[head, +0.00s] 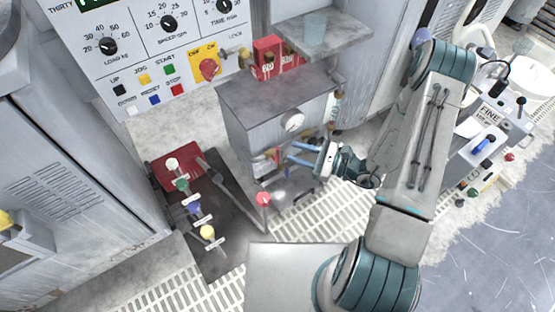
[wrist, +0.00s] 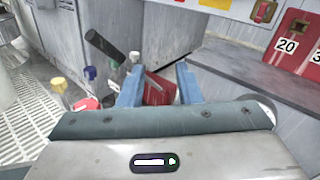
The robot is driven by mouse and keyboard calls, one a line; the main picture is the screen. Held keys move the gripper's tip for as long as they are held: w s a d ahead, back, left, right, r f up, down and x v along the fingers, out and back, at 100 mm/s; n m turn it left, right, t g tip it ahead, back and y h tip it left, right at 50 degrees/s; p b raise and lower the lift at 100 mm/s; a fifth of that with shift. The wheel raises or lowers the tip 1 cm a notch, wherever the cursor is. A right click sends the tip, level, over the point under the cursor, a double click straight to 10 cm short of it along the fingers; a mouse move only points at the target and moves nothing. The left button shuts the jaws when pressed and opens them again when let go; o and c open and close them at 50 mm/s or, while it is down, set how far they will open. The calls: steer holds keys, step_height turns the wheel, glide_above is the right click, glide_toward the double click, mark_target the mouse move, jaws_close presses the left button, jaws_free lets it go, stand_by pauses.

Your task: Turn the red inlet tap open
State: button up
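The red inlet tap appears to be the round red knob with a small white mark (head: 263,199), low in front of the grey cabinet. It also shows in the wrist view (wrist: 85,104), left of my gripper and partly hidden by it. My gripper (head: 290,153) has two blue fingers, apart and with nothing visible between them. It is at the right side of the cabinet's front, above and to the right of the red knob, and not touching it. In the wrist view its fingers (wrist: 159,70) point toward a red plate farther back.
The grey cabinet (head: 262,108) carries a gauge (head: 292,122). A dark panel (head: 220,262) at left holds white (head: 172,163), green (head: 182,184), blue (head: 195,208) and yellow (head: 207,232) taps. Red numbered blocks (head: 268,57) stand on the cabinet. Floor grating (head: 205,298) lies below.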

mark_target(277, 152)
steer(key=w+d+f+m+t+h+b, duration=0.15)
steer(key=f+m+t, duration=0.25)
steer(key=f, duration=0.4)
steer(key=d+f+m+t+h+b, duration=0.2)
steer(key=f+m+t+h+b, duration=0.1)
steer(key=f, duration=0.4)
steer(key=shift+m, duration=0.3)
steer(key=b+x, duration=0.1)
steer(key=x, duration=0.5)
steer(key=b+x, duration=0.2)
steer(key=x, duration=0.5)
steer(key=shift+a+f, duration=0.1)
steer(key=shift+a, duration=0.3)
jaws_close()
